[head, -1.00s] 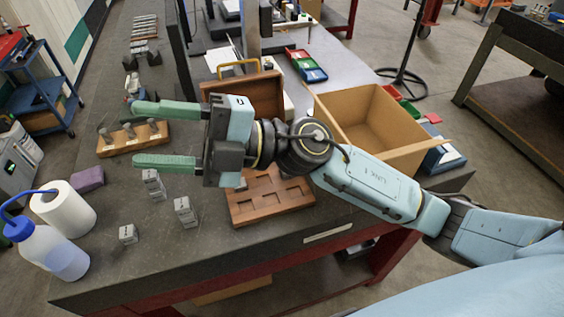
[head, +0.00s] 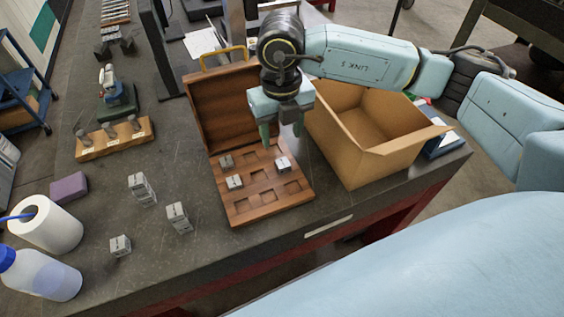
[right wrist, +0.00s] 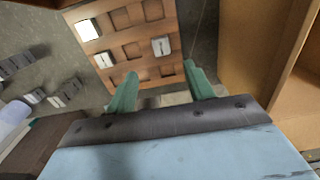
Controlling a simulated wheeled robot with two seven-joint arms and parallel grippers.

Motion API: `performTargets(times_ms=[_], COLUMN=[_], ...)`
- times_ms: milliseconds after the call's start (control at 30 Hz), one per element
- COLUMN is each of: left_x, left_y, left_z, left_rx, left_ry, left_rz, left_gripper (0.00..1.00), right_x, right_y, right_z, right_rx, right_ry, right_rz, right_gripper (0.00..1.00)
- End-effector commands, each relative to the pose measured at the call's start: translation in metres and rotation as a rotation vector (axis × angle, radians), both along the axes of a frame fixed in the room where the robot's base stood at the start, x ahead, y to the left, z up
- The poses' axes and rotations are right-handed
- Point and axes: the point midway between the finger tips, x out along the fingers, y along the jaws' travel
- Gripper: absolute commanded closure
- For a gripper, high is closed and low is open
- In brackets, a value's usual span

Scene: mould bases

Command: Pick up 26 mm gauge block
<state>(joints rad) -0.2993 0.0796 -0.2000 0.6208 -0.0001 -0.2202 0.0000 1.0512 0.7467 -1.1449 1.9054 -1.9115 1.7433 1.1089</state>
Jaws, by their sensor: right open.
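Small grey gauge blocks stand on the dark table: one at the back (head: 141,188), one in the middle (head: 178,217) and a shorter one in front (head: 120,245). Three more blocks sit in pockets of the open wooden case (head: 245,214): one at the back left (head: 225,160), one at the left (head: 234,182) and one at the right (head: 283,163). I cannot read which is 26 mm. The case also shows in the right wrist view (right wrist: 150,69). My left gripper is out of view.
A cardboard box (head: 372,155) stands right beside the case. The case's raised lid (head: 225,110) is behind. A wooden peg holder (head: 114,140), purple block (head: 69,187), paper roll (head: 45,224) and bottle (head: 45,276) are at the left. The front table middle is clear.

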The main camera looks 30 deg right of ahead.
Motion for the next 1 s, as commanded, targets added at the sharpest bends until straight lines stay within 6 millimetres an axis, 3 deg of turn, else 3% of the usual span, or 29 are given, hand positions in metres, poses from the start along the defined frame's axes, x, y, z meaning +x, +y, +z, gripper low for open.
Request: performTargets(times_ms=[200,433,700,1000], left_x=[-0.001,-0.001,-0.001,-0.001], left_y=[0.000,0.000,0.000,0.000], left_z=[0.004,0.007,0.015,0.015], left_rx=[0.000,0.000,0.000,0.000], left_ry=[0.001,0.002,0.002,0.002], left_rz=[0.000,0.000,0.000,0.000], left_gripper=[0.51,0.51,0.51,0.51], right_x=[-0.001,0.000,0.000,0.000], right_y=[0.000,0.000,-0.003,-0.003], right_z=[-0.037,-0.053,-0.091,-0.098], right_rx=[0.001,0.003,0.003,0.004], right_ry=[0.003,0.003,0.002,0.000], right_rz=[0.002,0.002,0.002,0.004], right_gripper=[0.47,0.47,0.47,0.47])
